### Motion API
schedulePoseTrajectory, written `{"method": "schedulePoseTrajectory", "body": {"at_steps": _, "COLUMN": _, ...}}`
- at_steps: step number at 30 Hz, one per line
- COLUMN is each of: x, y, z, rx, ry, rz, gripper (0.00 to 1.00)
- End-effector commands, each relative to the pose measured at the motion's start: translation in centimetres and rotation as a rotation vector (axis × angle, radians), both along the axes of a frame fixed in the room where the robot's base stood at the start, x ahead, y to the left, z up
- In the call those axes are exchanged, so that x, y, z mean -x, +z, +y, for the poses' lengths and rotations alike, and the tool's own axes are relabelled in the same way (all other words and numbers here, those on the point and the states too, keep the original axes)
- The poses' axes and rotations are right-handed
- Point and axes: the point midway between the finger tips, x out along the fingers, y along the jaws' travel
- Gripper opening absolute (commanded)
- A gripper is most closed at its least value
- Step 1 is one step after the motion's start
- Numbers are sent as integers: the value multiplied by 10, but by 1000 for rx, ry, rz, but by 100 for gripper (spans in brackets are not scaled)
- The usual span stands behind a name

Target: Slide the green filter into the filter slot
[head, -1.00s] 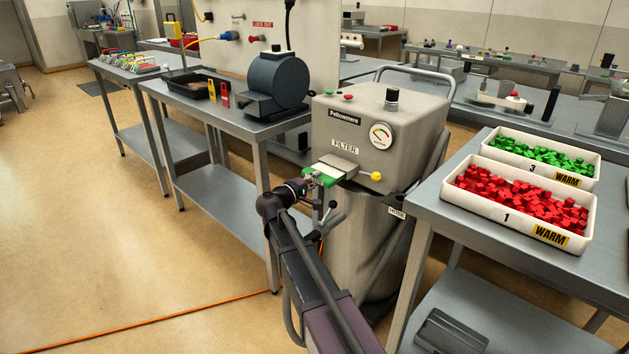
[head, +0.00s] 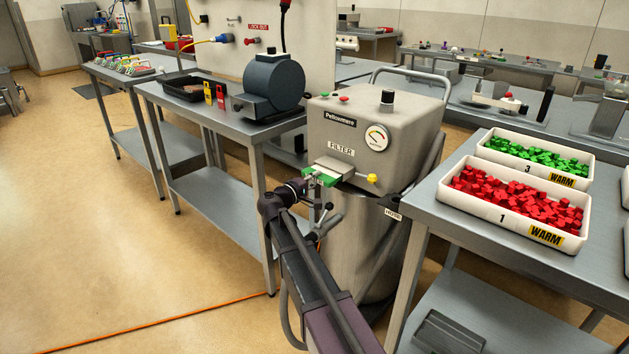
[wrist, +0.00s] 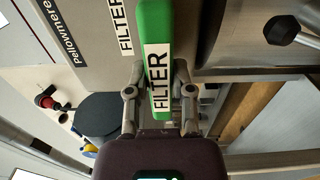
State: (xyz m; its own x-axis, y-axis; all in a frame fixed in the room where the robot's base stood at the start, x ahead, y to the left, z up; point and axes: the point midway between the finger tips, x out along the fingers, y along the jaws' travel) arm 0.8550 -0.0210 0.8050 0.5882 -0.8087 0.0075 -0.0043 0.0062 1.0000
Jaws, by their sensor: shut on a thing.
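The green filter (head: 321,178) is at the front of the grey machine (head: 350,117), by the opening under its FILTER label (head: 340,148). In the wrist view the filter (wrist: 155,35) is a long green block with a white FILTER label, and its far end reaches the machine's face. My gripper (wrist: 157,80) is shut on the filter, with one finger on each side. It also shows in the head view (head: 308,178), in front of the slot. A pale plate (head: 336,165) lies over the slot area. How deep the filter sits is hidden.
A yellow knob (head: 371,179) sticks out right of the slot. A dark-handled lever (head: 328,206) is below my gripper. A table (head: 430,200) with trays of red and green cubes stands close on the right. A steel bench (head: 205,120) is on the left. Floor at left is clear.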

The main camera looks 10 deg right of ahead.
Motion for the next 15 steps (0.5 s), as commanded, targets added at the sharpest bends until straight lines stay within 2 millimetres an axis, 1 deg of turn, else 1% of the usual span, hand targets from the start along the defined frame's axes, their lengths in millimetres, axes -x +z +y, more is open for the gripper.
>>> {"method": "schedulePoseTrajectory", "body": {"at_steps": 15, "x": -6, "y": 0, "z": -7, "rx": 0, "ry": -1, "rz": 0, "gripper": 0}}
